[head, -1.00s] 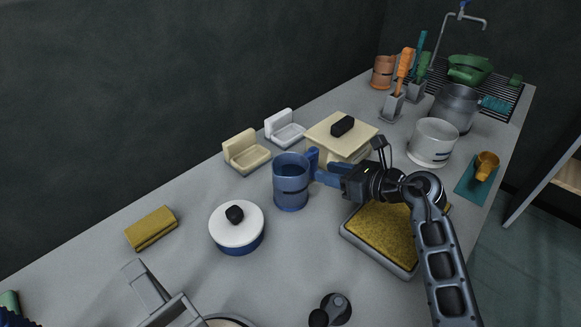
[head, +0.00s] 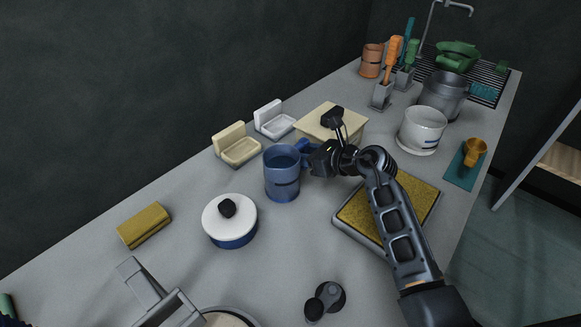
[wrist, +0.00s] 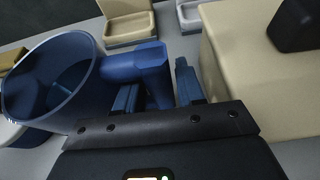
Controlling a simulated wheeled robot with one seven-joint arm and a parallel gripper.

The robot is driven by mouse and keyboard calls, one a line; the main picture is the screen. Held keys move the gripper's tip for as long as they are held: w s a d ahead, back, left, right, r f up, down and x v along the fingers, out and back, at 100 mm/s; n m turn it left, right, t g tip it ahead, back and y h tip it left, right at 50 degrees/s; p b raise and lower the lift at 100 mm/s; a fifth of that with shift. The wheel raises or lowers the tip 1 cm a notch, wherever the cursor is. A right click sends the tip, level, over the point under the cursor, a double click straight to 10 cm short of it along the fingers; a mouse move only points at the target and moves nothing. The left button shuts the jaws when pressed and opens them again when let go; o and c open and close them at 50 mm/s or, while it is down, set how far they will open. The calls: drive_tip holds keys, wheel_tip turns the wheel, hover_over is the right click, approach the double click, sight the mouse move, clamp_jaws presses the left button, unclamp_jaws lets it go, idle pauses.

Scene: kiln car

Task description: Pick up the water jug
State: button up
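The water jug is a blue, open-topped jug (head: 281,181) standing upright on the grey counter, with its handle towards the right. In the wrist view the jug (wrist: 58,88) is at the left, and its thick blue handle (wrist: 137,62) reaches between my fingers. My gripper (head: 309,153) is at the handle side of the jug. In the wrist view my gripper (wrist: 157,92) has one blue finger on each side of the handle, with a visible gap on the right side. It looks open. The head view hides most of the handle behind the gripper.
A cream box with a black knob (head: 318,128) stands close behind my gripper. A white-lidded blue pot (head: 230,228) is left of the jug. A yellow-topped tray (head: 418,198) lies under my arm. Two small dishes, cream (head: 238,150) and white (head: 275,122), stand behind the jug.

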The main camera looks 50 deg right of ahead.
clamp_jaws()
drive_tip(key=shift+r, duration=0.1)
idle(1.2)
